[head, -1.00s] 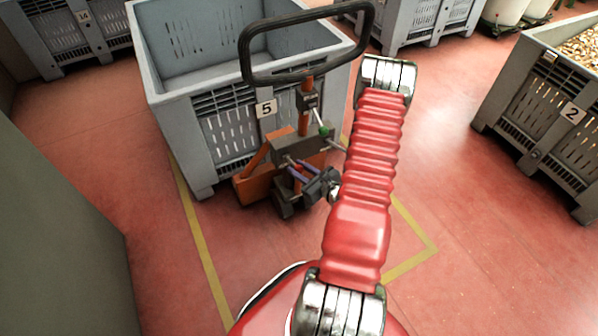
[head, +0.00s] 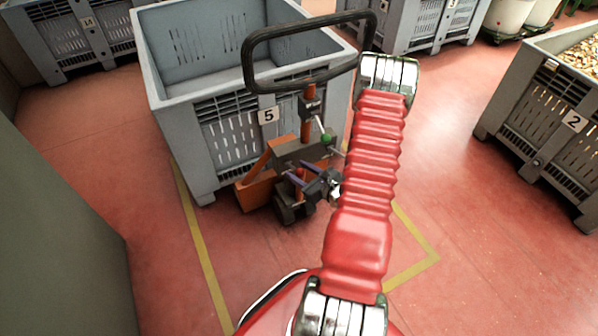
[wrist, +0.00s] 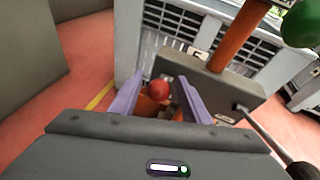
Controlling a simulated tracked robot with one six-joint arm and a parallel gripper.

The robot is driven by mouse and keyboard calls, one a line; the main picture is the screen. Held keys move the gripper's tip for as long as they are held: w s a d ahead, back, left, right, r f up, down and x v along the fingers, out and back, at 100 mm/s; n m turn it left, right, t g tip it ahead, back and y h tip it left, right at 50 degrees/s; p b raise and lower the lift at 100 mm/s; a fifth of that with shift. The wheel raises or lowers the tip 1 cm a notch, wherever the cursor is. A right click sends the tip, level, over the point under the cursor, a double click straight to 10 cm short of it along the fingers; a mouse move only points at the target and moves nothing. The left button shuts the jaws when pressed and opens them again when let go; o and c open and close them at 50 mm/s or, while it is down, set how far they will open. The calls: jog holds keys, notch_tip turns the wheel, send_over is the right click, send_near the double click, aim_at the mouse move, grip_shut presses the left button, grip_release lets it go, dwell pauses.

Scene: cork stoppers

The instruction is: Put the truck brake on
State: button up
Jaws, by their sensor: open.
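The orange hand truck (head: 259,192) stands against the front of grey crate 5, with a black loop handle (head: 250,62) on an orange post. A lever with a green knob (head: 326,138) sticks out of its post; this knob shows large at the upper right of the wrist view (wrist: 301,25). A round red knob (wrist: 163,90) is low on the truck. My gripper (head: 297,172) is low at the truck's near side. In the wrist view its purple fingers (wrist: 160,82) are apart, one on each side of the red knob. I cannot tell whether they touch it.
Crate 5 (head: 172,110) stands behind the truck. Crate 2 (head: 541,130), filled with cork stoppers, is at the right. A grey-green wall or panel (head: 60,240) is at the left. Yellow lines (head: 200,243) mark the red floor, which is clear between truck and crate 2.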

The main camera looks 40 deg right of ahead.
jog(key=v, duration=1.3)
jog(key=shift+s+r, duration=0.15)
jog(key=shift+s, duration=0.2)
dwell(0.5)
